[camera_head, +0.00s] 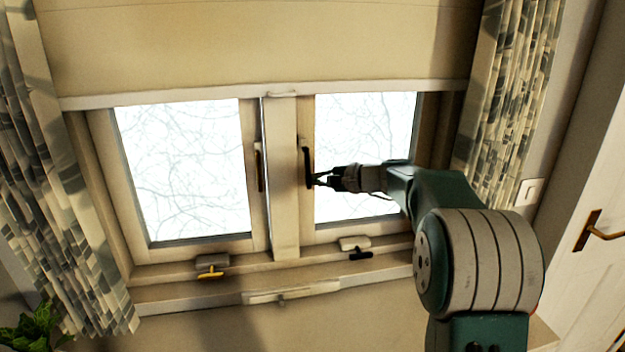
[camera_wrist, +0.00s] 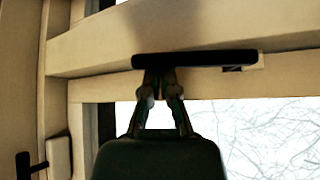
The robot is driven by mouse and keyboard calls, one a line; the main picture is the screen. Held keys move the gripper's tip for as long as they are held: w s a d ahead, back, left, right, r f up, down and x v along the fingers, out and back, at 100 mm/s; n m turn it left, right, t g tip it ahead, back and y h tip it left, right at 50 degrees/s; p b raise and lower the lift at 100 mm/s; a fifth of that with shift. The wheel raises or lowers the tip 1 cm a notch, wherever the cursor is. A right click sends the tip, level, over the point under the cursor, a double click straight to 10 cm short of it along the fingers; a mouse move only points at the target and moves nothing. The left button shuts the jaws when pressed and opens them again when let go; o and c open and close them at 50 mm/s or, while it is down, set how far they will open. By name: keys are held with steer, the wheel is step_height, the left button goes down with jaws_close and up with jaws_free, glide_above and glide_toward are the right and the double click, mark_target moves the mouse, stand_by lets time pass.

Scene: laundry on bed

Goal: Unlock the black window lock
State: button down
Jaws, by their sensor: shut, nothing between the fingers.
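A black handle (camera_head: 307,167) stands upright on the frame of the right window sash. It also shows as a dark bar (camera_wrist: 195,60) across the wrist view. My gripper (camera_head: 315,180) is at the lower part of this handle. In the wrist view my gripper's fingertips (camera_wrist: 163,78) meet its edge; I cannot tell if they touch. The gripper is shut and empty. A second black piece, a small lever (camera_head: 360,254), sits on a pale block at the bottom of the right sash. It also shows at the lower left of the wrist view (camera_wrist: 32,167).
A brown handle (camera_head: 259,170) is on the left sash. A yellow lever (camera_head: 210,273) sits on a block below it. Patterned curtains (camera_head: 510,90) hang at both sides. A blind (camera_head: 250,45) covers the top. A door handle (camera_head: 597,233) is at the far right.

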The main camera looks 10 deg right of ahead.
steer(key=shift+s+r+m+g, duration=0.55)
steer(key=shift+s+m+g, duration=0.05)
steer(key=shift+s, duration=0.25)
steer(key=shift+s, duration=0.8)
steer(key=shift+r, duration=0.1)
